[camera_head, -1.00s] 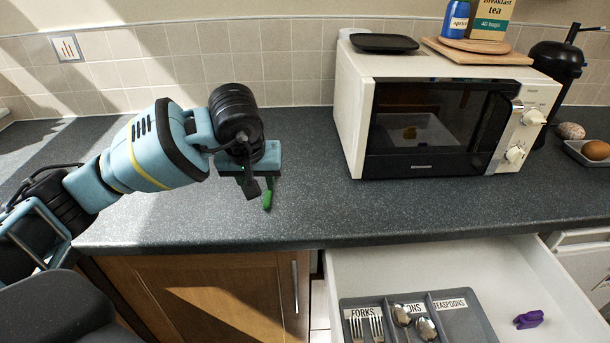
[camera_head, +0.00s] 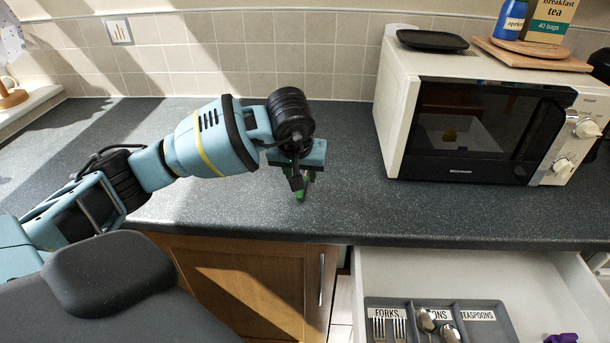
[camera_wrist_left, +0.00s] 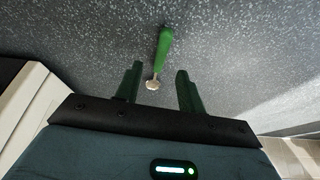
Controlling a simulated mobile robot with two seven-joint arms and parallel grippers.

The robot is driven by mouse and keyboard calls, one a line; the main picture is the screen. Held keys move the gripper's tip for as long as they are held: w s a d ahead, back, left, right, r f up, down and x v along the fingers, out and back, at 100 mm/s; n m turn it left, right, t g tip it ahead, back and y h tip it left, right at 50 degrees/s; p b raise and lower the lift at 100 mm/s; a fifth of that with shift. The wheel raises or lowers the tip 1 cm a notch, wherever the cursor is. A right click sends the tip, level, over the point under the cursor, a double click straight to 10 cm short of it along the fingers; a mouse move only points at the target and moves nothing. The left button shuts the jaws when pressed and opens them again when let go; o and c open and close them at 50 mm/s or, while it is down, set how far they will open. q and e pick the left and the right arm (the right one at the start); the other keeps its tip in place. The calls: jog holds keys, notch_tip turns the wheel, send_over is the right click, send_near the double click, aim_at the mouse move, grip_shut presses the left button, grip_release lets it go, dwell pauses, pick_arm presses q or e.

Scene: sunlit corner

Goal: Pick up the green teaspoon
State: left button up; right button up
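The green teaspoon (camera_head: 301,195) lies on the dark speckled counter (camera_head: 228,205), near its front edge and left of the microwave. In the left wrist view its green handle (camera_wrist_left: 163,47) points away from me, and its small metal bowl is nearest the gripper. My left gripper (camera_head: 304,180) is over the spoon in the head view. In the left wrist view the left gripper (camera_wrist_left: 160,70) is open, with one finger on each side of the spoon's bowl and a gap on both sides. Its height above the counter is hard to tell. My right gripper is not in view.
A microwave (camera_head: 472,135) stands right of the spoon. Below the counter, an open drawer (camera_head: 400,270) holds a grey cutlery tray (camera_head: 483,306) with forks and spoons, and a purple object (camera_head: 560,338). The counter left of my arm is clear.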

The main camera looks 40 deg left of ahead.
pick_arm(q)
jog(key=x, duration=0.2)
jog(key=shift+w+a+f, duration=0.1)
jog(key=shift+w+f, duration=0.1)
jog(key=shift+w, duration=0.05)
jog(key=shift+w+f, duration=0.15)
jog(key=shift+f, duration=0.2)
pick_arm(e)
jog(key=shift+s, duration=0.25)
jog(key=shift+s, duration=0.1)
pick_arm(q)
grip_shut()
jog(key=shift+r, duration=0.1)
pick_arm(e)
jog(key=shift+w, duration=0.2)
